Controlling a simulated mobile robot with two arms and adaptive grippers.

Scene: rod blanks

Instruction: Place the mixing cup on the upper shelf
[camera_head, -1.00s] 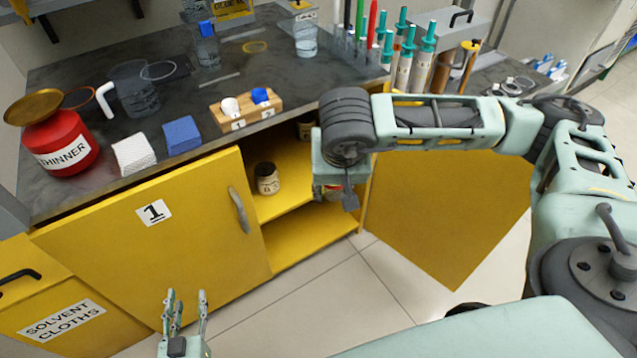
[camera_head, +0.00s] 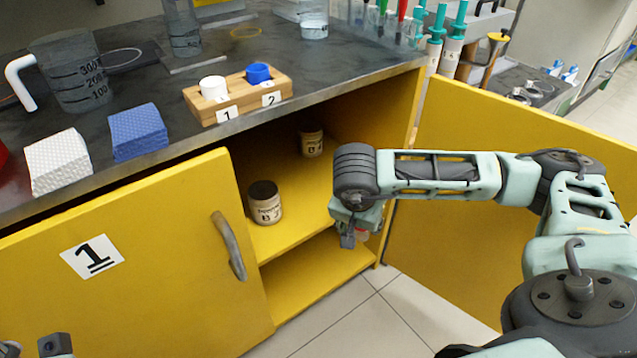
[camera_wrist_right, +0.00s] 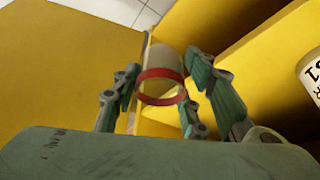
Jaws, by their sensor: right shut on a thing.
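The mixing cup (camera_wrist_right: 161,85) is a small translucent cup with a red band. In the right wrist view it sits between the fingers of my right gripper (camera_wrist_right: 163,100), which is shut on it. In the head view the right gripper (camera_head: 352,228) is at the cabinet's open front, beside the right end of the upper shelf (camera_head: 300,212). The cup (camera_head: 362,236) is mostly hidden there by the gripper. The upper shelf is yellow and carries two labelled jars. Part of my left gripper (camera_head: 50,346) shows at the bottom left; its fingertips' opening is unclear.
One jar (camera_head: 265,203) stands near the shelf's front left, another (camera_head: 312,141) further back. The shelf between them and my right gripper is clear. A yellow door (camera_head: 140,270) marked 1 is at left; an open yellow door (camera_head: 480,200) stands behind my right arm.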

